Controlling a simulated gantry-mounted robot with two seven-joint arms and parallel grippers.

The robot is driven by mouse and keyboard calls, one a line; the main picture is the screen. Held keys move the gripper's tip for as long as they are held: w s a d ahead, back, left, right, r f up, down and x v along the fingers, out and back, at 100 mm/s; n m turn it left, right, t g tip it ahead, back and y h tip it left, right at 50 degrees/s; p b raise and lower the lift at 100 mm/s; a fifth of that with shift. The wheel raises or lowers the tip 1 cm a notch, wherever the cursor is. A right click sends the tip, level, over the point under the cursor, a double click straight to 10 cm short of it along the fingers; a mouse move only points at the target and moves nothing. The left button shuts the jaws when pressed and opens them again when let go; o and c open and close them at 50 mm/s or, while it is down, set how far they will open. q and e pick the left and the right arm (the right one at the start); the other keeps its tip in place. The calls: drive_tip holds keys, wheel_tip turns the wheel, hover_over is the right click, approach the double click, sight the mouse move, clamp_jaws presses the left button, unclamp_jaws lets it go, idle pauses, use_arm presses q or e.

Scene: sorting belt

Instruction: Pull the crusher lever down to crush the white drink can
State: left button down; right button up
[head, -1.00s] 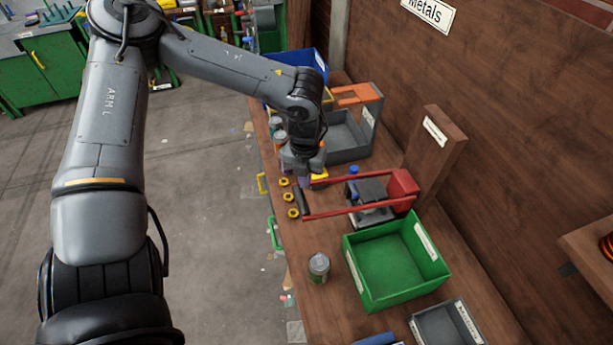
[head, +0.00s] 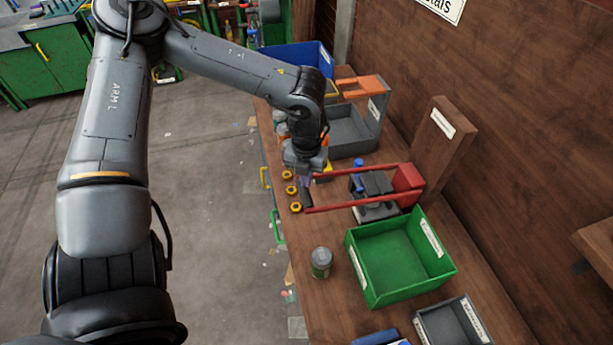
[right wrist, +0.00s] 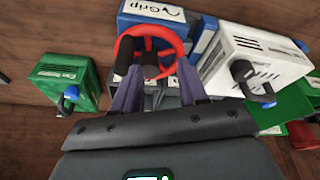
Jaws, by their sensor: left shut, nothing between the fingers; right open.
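The can crusher (head: 408,182) stands on the bench at centre right, with a red block and a dark body. Its lever (head: 345,206) has two red bars reaching left to a black crossbar handle (head: 306,198); the lever lies out roughly level above the bench. My left gripper (head: 305,182) is shut and empty at the handle's far end, overlapping it in the picture; I cannot tell if it touches. I cannot make out the white can in the crusher. My right gripper (right wrist: 158,72) is open in the right wrist view, away from the crusher.
A green bin (head: 362,272) stands just nearer than the crusher, with a grey-green can (head: 321,262) beside it. A grey bin (head: 350,130) and blue bin (head: 318,52) stand beyond. The right wrist view shows a red ring (right wrist: 180,45).

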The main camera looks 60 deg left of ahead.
sight(304, 191)
use_arm(q)
drive_tip(key=shift+s+f+b, duration=0.15)
drive_tip(key=shift+f+b, duration=1.25)
drive_tip(key=shift+f, duration=0.3)
drive_tip(key=shift+s+f+b, duration=0.15)
drive_tip(key=shift+f+b, duration=1.2)
drive_tip(key=shift+f, duration=0.3)
use_arm(e)
drive_tip(key=shift+a+f, duration=0.15)
drive_tip(key=shift+f, duration=2.65)
use_arm(q)
drive_tip(key=shift+s+f+b, duration=0.1)
drive_tip(key=shift+f+b, duration=0.55)
drive_tip(key=shift+f, duration=0.3)
use_arm(e)
drive_tip(key=shift+w, duration=0.1)
